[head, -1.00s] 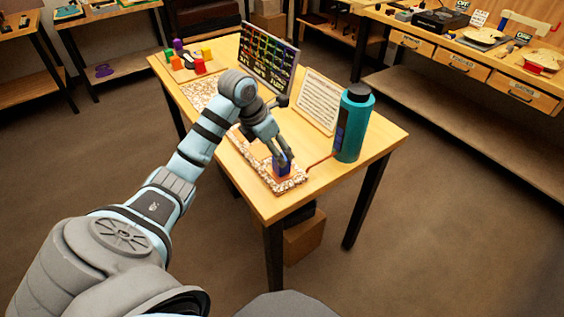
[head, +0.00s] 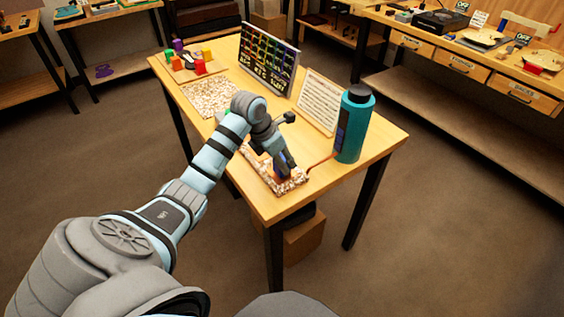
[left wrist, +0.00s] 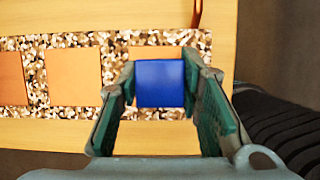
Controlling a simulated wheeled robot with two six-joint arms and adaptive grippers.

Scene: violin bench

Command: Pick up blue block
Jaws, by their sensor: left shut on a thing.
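The blue block (left wrist: 160,83) shows in the left wrist view between the two fingers of my left gripper (left wrist: 158,85), which is shut on it. In the head view my left gripper (head: 284,163) points down at the near end of the speckled strip (head: 298,183), and its fingers mostly hide the block there. In the left wrist view the block is over the orange square (left wrist: 158,52) at the strip's end. I cannot tell if it touches the square. My right gripper is not in view.
A teal bottle (head: 353,125) stands to the right of the gripper. A white printed sheet (head: 318,102) and a dark panel with coloured grid (head: 269,62) stand behind. Several coloured blocks sit at the table's far left, near a speckled mat (head: 209,97).

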